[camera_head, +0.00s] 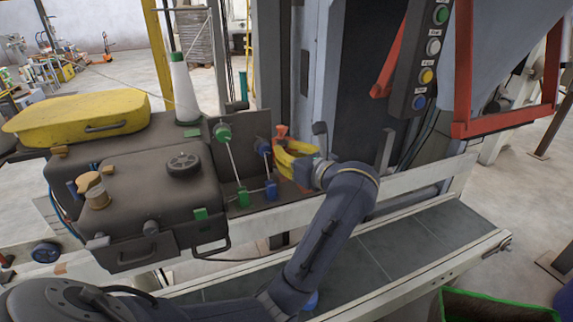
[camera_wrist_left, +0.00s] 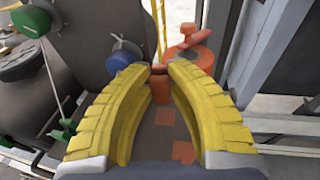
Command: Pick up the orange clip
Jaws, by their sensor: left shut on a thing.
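The orange clip (camera_head: 280,131) is at the upright dark plate on the right of the dark machine, its top showing just past my yellow fingers. In the left wrist view the orange clip (camera_wrist_left: 190,53) has a round knob beyond the right fingertip and an orange part between the fingers. My left gripper (camera_head: 280,148) is shut on the orange clip; in the left wrist view the fingertips (camera_wrist_left: 159,70) close around it and hide part of it. Whether it is still attached to the plate I cannot tell. My right gripper is not in view.
A blue clip (camera_wrist_left: 124,55) sits close to the left fingertip. Green clips (camera_head: 222,132) with thin rods are further left. A white cone (camera_head: 182,88) and yellow case (camera_head: 80,118) stand on the machine. A button panel (camera_head: 425,60) hangs at right, above a conveyor (camera_head: 400,250).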

